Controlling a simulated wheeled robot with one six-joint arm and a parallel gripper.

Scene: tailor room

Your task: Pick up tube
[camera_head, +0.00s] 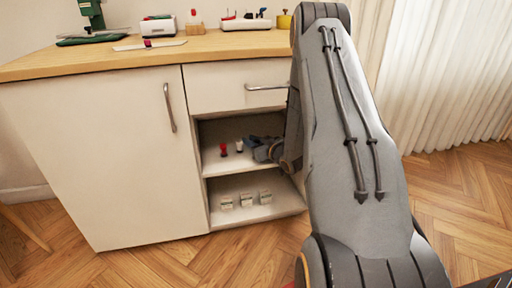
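My gripper (252,143) reaches into the open upper shelf (217,165) of the white cabinet, from the right. It is small and dark here, and I cannot tell whether its fingers are open or shut. Two small upright items stand on that shelf to the left of the gripper: a red one (223,150) and a white one with a dark part (239,146). Either may be the tube; they are too small to tell. The white one is nearest the fingertips, and I cannot tell whether they touch. My arm hides the right part of the shelf.
Several small white boxes (246,200) stand on the lower shelf. A shut drawer (225,88) lies above the opening, and a cabinet door (95,150) is at left. The wooden worktop (120,56) holds sewing items. Curtains (445,75) hang at right above open floor.

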